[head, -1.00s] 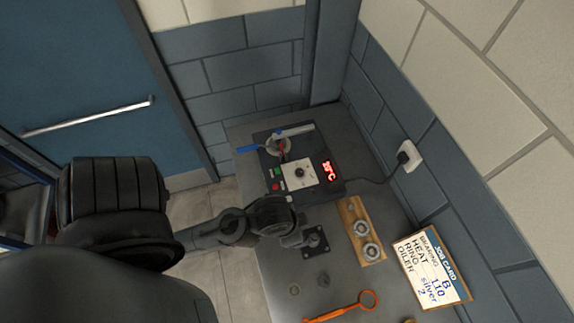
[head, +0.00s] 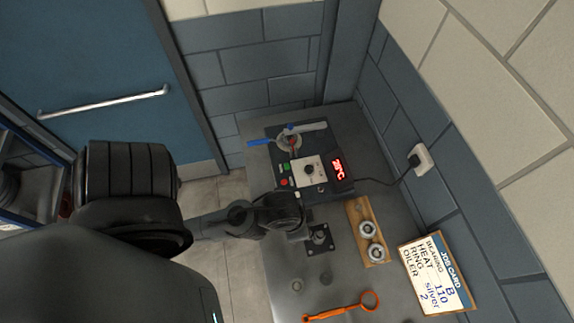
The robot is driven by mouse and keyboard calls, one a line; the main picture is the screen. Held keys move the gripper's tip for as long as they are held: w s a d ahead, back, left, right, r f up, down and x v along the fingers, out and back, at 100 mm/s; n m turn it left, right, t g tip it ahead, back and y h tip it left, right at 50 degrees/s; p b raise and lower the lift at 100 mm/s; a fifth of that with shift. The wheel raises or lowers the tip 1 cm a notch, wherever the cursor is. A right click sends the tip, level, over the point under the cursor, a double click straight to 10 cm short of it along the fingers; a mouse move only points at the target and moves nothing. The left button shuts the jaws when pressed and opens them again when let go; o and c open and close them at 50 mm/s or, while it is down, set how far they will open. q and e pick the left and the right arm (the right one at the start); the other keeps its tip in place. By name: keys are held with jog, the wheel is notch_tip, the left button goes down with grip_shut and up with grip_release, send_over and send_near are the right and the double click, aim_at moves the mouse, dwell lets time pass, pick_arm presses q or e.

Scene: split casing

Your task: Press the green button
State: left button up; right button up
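The green button (head: 284,169) is a small green square on the left part of the dark heater unit (head: 322,188). A red button (head: 284,182) sits just below it. The unit also carries a white dial plate (head: 309,170) with a black knob and a red lit display (head: 338,168) that seems to read a temperature in °C. One of my arms comes in from the left, and its end (head: 298,222) is over the bench just below the unit, apart from the green button. My other gripper is not seen.
A wooden block with silver rings (head: 352,214) lies right of the arm's end. A black square fixture (head: 320,238) is beside it. An orange tool (head: 345,307) lies in front. A job card (head: 434,278) stands at right. A cable runs to a wall socket (head: 422,160).

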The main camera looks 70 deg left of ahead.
pick_arm(q)
grip_shut()
dwell(1.3)
